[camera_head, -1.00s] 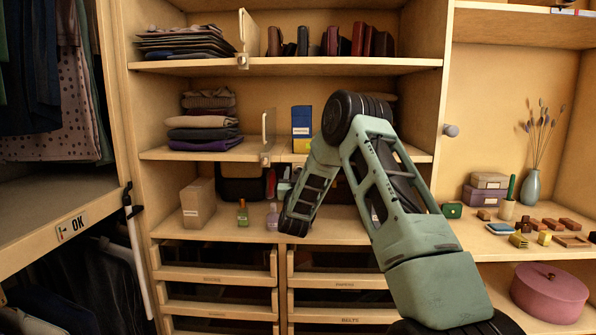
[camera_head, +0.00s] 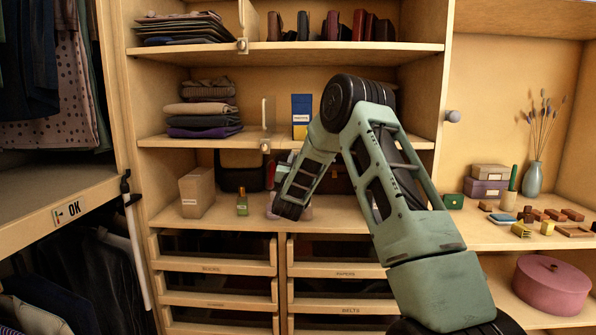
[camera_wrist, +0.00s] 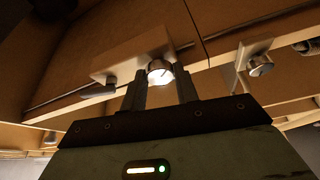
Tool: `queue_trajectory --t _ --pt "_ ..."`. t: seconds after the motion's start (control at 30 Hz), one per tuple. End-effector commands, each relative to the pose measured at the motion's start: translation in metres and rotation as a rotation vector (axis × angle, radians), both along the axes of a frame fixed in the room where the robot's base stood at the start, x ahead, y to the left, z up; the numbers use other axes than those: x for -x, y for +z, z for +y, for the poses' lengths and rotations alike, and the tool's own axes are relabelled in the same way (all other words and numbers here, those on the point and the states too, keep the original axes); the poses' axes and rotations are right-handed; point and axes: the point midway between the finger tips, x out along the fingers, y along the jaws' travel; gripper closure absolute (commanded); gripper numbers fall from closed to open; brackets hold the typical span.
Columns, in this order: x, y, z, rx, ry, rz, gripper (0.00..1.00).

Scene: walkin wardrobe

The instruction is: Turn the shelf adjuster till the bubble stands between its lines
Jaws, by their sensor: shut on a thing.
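In the wrist view my gripper (camera_wrist: 160,80) has its two fingers on either side of a bright round metal knob (camera_wrist: 160,70), and it is shut on it. I take this knob as the shelf adjuster. It sits on a pale block (camera_wrist: 128,57) at the edge of a wooden board. In the head view my forearm reaches in below the middle shelf (camera_head: 350,141), and the gripper itself is hidden. I cannot make out a bubble or its lines in either current view.
A second knob (camera_wrist: 261,66) on a pale bracket is to the right in the wrist view. Near my forearm stand a cardboard box (camera_head: 197,192) and a small green bottle (camera_head: 242,203). Drawers (camera_head: 218,267) lie below.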

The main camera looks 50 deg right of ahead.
Motion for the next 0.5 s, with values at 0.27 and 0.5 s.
queue_trajectory --t 0.27,0.5 --pt "-0.0007 -0.0059 0.0011 -0.117 0.001 -0.142 0.93" --pt "-0.0005 -0.0016 0.0007 -0.175 0.0 -0.206 0.93"
